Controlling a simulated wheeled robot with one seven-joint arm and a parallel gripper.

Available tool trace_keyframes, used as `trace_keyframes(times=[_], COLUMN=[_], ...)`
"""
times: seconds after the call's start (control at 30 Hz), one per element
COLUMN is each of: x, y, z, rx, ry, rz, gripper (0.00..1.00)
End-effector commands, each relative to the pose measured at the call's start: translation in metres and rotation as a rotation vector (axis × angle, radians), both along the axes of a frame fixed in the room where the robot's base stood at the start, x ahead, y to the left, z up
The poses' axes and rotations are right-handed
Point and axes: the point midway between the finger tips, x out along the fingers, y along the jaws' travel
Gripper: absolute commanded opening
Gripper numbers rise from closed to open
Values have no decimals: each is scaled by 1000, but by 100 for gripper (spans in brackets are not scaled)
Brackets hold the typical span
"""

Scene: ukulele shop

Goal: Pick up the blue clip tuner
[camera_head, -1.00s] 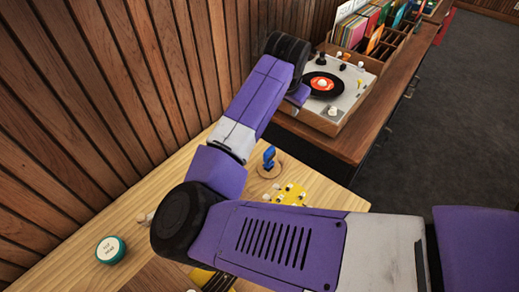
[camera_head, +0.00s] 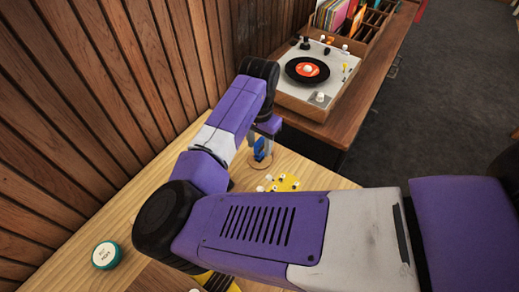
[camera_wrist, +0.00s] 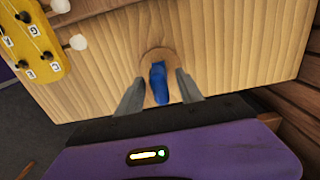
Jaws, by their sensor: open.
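The blue clip tuner (camera_head: 262,150) stands on a small round wooden disc (camera_head: 259,161) at the far end of the light wooden table. In the wrist view the blue clip tuner (camera_wrist: 158,82) lies between the two grey fingers of my gripper (camera_wrist: 160,88), with space on both sides. My gripper (camera_head: 264,133) also shows in the head view, just above the tuner and partly covering it. The fingers are open and hold nothing. The round wooden disc (camera_wrist: 150,55) is partly hidden behind the tuner in the wrist view.
A yellow ukulele headstock (camera_head: 284,183) with white pegs is near the disc; it also shows in the wrist view (camera_wrist: 30,45). A round teal-rimmed tin (camera_head: 106,255) sits at the front left. A record player (camera_head: 315,75) stands on the counter behind. A slatted wooden wall is on the left.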

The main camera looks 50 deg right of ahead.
Motion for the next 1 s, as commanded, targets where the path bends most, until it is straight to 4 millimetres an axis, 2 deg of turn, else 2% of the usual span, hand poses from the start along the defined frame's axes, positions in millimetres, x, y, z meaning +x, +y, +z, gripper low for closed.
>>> trace_keyframes(times=[0.13, 0.4, 0.6, 0.63, 1.0], x=[0, 0, 0, 0, 0], y=[-1, -1, -1, -1, -1], z=[-14, -16, -16, -16, -14], rx=[0, -1, -1, -1, -1], ry=[0, -1, -1, -1, -1], rz=[-1, -1, -1, -1, -1], gripper=[44, 42, 2, 0, 0])
